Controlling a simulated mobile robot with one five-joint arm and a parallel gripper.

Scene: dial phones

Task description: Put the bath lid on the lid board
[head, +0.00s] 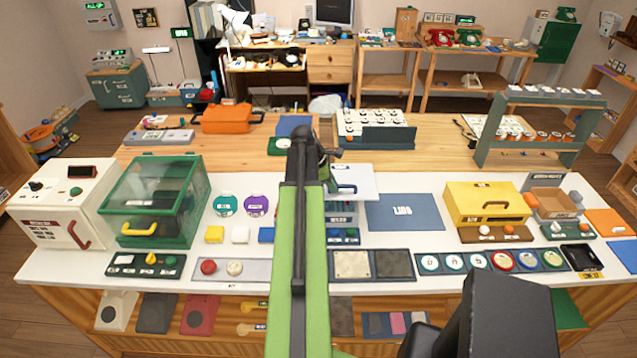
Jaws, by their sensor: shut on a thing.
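The lid board (404,212) is a flat blue board marked LIDS, lying on the white counter right of centre, with a bare top. The bath lid (359,180) looks like the pale flat plate just left of and behind the board, partly hidden by my arm. My gripper (327,158) is at the far end of my green arm, at the lid's left side. It is shut on the bath lid, though the arm hides the fingertips and most of the grip. A dark bath-like unit (343,222) shows below the lid, also partly hidden.
A yellow box (487,204) stands right of the board, and a row of round discs (490,261) lies in front. A green clear-lidded case (153,200) stands at left. A white-topped rack (374,128) stands behind. Bare counter surrounds the board narrowly.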

